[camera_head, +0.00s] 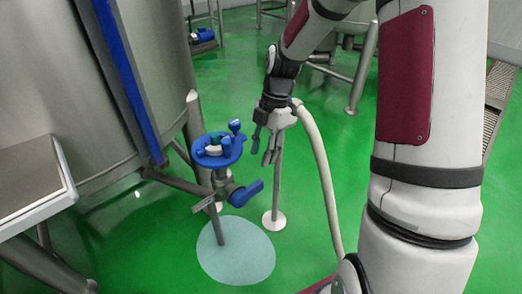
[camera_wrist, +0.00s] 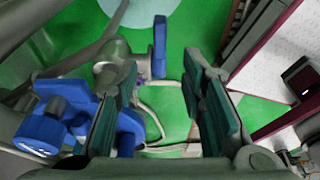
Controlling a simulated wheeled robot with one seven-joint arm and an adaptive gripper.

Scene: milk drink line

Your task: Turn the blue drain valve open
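The blue drain valve handle (camera_head: 246,193) is a flat lever on the metal valve body under a blue round tray. It points right and slightly up in the head view. In the wrist view the handle (camera_wrist: 160,47) stands on edge beyond my fingertips, between their lines, with the metal pipe (camera_wrist: 112,66) to its left. My gripper (camera_head: 263,152) hangs above and a little right of the handle, fingers pointing down. It is open and empty in the wrist view (camera_wrist: 160,78); no finger visibly touches the handle.
The blue tray (camera_head: 232,158) holds small items and sits close left of my gripper. A white hose (camera_head: 322,170) and a thin metal stand (camera_head: 277,190) are to the right. A large steel tank (camera_head: 60,80) fills the left.

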